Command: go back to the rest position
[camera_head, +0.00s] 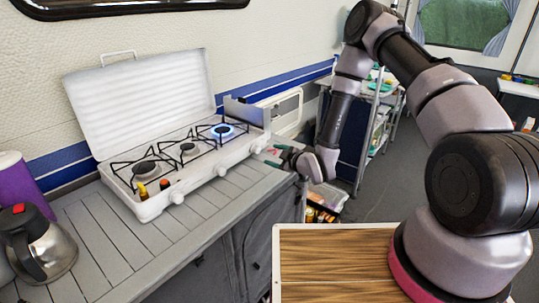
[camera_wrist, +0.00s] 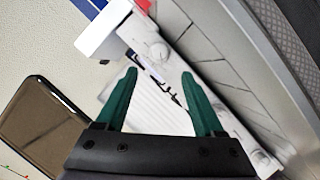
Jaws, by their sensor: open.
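My gripper (camera_head: 272,156) is at the right end of the counter, just past the right front corner of the white camping stove (camera_head: 180,199). Its two green fingers stand apart in the wrist view (camera_wrist: 159,74), and nothing shows held between them. The stove's lid (camera_head: 140,105) is up, and a blue flame burns on the right burner (camera_head: 222,130). In the wrist view a stove knob (camera_wrist: 159,52) shows beyond the fingers. My arm reaches in from the right, bent at the elbow.
A kettle (camera_head: 40,245) and a purple container (camera_head: 22,187) stand at the counter's left end. The grey plank counter (camera_head: 195,215) is clear in front of the stove. A shelf cart (camera_head: 376,125) stands behind my arm. Open floor (camera_head: 372,196) lies right of the counter.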

